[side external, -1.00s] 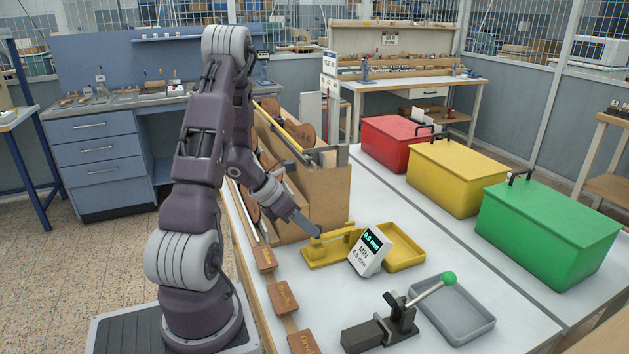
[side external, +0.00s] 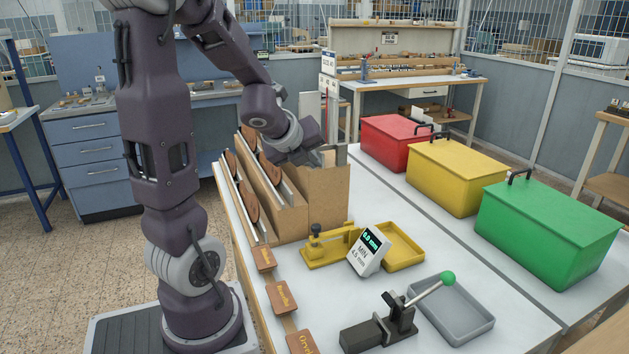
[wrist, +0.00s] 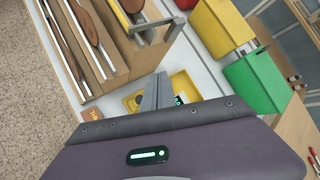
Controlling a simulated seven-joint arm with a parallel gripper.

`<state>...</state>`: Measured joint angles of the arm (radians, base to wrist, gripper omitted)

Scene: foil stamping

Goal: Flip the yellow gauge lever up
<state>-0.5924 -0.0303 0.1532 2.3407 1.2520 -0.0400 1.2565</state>
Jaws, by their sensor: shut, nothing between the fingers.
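The yellow gauge (side external: 325,255) sits on the white bench in the side view, with a dark knob (side external: 316,229) on top at its left end. Its yellow lever (side external: 343,233) looks low, nearly level, running toward the back of the display; its exact angle is hard to tell. The tilted white display (side external: 370,252) reads 0.0 mm, with MIN 4.5 mm below. My gripper (side external: 318,150) is high behind the gauge, over the brown rack, touching nothing I can see. In the wrist view my gripper (wrist: 155,90) is shut and empty, and hides most of the gauge.
A yellow tray (side external: 420,262) lies right of the display. A dark press with a green-knobbed handle (side external: 430,291) and a grey tray (side external: 487,322) are in front. The brown rack (side external: 322,205) stands behind the gauge. Red, yellow and green bins (side external: 545,235) line the right.

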